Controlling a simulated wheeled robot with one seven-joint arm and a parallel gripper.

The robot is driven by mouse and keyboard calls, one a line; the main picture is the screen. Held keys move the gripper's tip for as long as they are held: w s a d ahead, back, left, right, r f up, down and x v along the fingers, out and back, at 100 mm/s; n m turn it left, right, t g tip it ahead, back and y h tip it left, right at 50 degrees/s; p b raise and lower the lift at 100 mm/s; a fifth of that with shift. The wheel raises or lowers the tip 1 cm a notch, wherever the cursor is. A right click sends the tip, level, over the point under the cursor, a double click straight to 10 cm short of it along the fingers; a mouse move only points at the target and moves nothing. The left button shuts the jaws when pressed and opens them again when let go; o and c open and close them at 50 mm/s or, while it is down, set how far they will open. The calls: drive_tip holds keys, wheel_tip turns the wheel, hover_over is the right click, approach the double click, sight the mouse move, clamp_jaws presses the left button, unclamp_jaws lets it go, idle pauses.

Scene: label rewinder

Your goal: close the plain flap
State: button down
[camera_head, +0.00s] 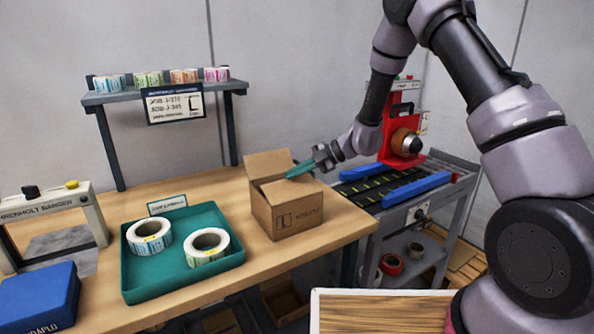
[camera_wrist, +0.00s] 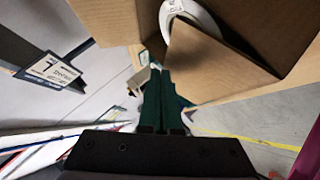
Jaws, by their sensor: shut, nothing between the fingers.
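A brown cardboard box (camera_head: 288,214) with a printed front stands near the right end of the bench. A flap (camera_head: 268,163) stands up at its back; no print shows on it. My gripper (camera_head: 290,174), with green fingers, reaches in from the right over the box's open top. The fingers are shut and empty. In the wrist view the fingertips (camera_wrist: 160,76) are close beside an unprinted cardboard panel (camera_wrist: 212,66); I cannot tell if they touch it. Part of a white roll (camera_wrist: 194,14) shows inside the box. My gripper hides part of the box's right side.
A teal tray (camera_head: 182,279) with two label rolls is left of the box. A blue box (camera_head: 38,298) lies further left. A red rewinder (camera_head: 400,125) with blue rails stands right of the bench. A shelf of rolls (camera_head: 165,92) is behind.

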drive_tip(key=shift+w+a+f, duration=0.2)
drive_tip(key=shift+w+f, duration=0.1)
drive_tip(key=shift+f, duration=0.25)
drive_tip(key=shift+w+a+f, duration=0.15)
drive_tip(key=shift+w+f, duration=0.15)
drive_tip(key=shift+f, duration=0.2)
